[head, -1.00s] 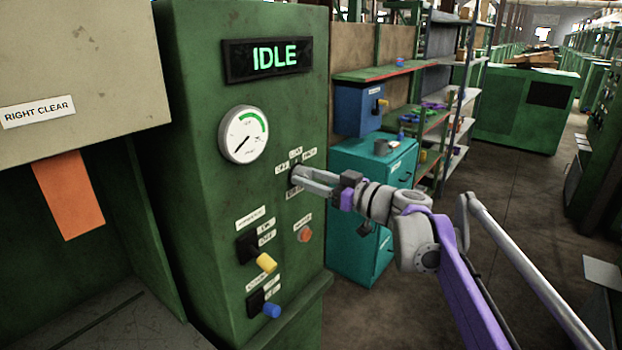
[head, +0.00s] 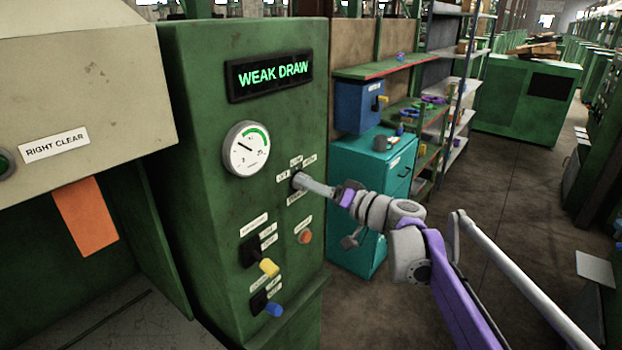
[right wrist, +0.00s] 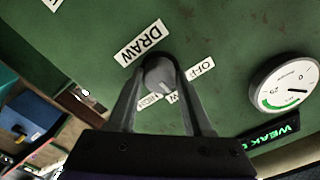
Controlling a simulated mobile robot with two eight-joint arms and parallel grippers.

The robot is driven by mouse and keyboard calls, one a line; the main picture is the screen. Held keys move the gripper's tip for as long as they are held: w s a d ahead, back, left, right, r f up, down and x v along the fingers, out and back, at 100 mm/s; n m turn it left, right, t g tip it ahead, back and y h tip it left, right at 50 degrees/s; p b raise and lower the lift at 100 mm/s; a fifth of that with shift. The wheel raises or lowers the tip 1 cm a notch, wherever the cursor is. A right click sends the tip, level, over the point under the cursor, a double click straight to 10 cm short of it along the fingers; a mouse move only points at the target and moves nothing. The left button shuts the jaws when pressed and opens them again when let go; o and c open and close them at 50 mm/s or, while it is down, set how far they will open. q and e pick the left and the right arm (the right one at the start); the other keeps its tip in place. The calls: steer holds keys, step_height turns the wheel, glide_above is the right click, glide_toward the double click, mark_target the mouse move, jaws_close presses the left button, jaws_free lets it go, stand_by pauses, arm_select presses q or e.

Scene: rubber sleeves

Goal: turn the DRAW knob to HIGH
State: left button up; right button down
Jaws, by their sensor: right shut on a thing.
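The DRAW knob (right wrist: 158,70) is a round dark grey knob on the green machine panel. My right gripper (right wrist: 158,64) is shut on it, one finger on each side. The knob's pale pointer mark faces the partly hidden LOW label (right wrist: 171,97), between the OFF label (right wrist: 200,69) and the HIGH label (right wrist: 149,100). In the head view my right gripper (head: 300,182) reaches the knob from the right, and its fingers hide most of it. The display (head: 270,75) reads WEAK DRAW. The gauge (head: 246,149) needle points up and left, short of the green band. My left gripper is not in view.
Below are a yellow-handled switch (head: 268,267), a blue-handled switch (head: 273,309) and an orange button (head: 305,237). A teal cabinet (head: 362,200) stands behind my right arm. An orange flap (head: 86,218) hangs at the left.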

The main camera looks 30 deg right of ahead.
arm_select(q)
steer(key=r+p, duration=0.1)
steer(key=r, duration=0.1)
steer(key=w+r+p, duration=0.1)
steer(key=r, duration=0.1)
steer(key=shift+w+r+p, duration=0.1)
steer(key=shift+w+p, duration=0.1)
steer(key=shift+p, duration=0.2)
arm_select(e)
steer(key=m, duration=0.9)
steer(key=shift+m, duration=0.4)
steer(key=shift+c, duration=1.6)
jaws_free()
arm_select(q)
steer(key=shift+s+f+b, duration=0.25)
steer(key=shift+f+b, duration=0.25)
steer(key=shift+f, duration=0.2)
arm_select(e)
steer(key=v, duration=1)
steer(key=shift+s+d, duration=0.2)
steer(key=shift+s, duration=0.15)
